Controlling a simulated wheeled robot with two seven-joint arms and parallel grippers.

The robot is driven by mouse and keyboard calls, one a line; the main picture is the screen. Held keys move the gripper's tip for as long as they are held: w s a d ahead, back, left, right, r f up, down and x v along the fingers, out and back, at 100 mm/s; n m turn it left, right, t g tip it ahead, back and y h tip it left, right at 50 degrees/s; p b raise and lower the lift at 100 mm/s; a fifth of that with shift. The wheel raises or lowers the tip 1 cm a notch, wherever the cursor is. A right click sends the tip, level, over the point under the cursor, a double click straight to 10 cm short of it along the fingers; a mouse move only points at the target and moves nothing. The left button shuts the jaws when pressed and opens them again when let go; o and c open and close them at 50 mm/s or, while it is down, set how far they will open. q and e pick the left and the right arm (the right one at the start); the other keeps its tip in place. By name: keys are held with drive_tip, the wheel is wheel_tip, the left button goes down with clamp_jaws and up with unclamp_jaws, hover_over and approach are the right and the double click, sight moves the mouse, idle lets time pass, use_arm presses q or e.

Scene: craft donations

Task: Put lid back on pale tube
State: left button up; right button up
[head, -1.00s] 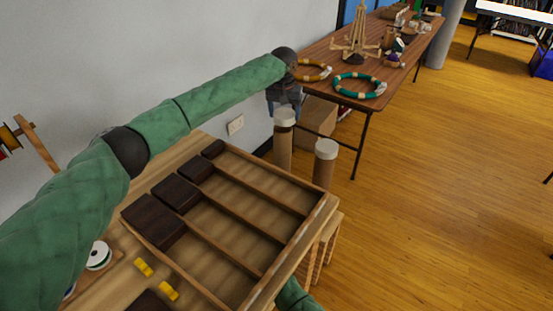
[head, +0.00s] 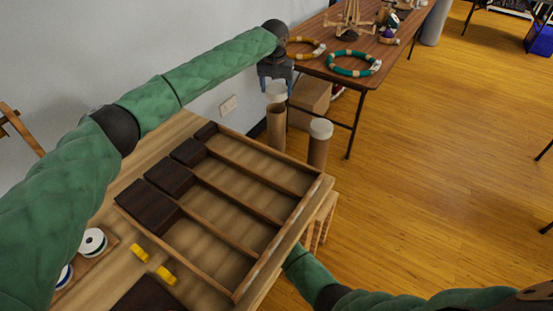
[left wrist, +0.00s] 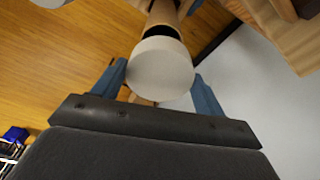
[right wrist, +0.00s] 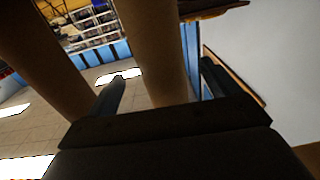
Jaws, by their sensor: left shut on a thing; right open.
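The pale tube (head: 276,130) stands upright beyond the far edge of the tray table, its lower end hidden. My left gripper (head: 275,80) is shut on the white lid (head: 276,94) and holds it just above the tube's mouth. The left wrist view shows the lid's round face (left wrist: 160,68) between the fingers, with the tube (left wrist: 165,16) behind and a dark opening between them. My right gripper (right wrist: 160,75) is open, with a brown tube (right wrist: 155,45) between or just beyond its fingers; contact is unclear. The table hides this gripper in the head view.
A darker tube (head: 317,154) with a white lid (head: 320,128) stands close to the right. A divided wooden tray (head: 285,243) with dark blocks lies in front. A table (head: 375,75) with rings stands behind, a cardboard box (head: 311,100) beneath it. Floor on the right is clear.

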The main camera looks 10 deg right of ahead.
sight(276, 106)
use_arm(q)
drive_tip(key=shift+f, duration=0.1)
use_arm(e)
drive_tip(key=x, duration=0.6)
drive_tip(key=shift+w+d+f, duration=0.1)
drive_tip(key=shift+w+d, duration=0.05)
drive_tip(key=shift+w, duration=0.05)
drive_tip(key=c, duration=1.5)
use_arm(q)
drive_tip(key=shift+f, duration=2.4)
drive_tip(key=shift+f, duration=0.9)
drive_tip(key=shift+f, duration=0.6)
drive_tip(key=o, duration=1)
drive_tip(key=shift+r, duration=0.1)
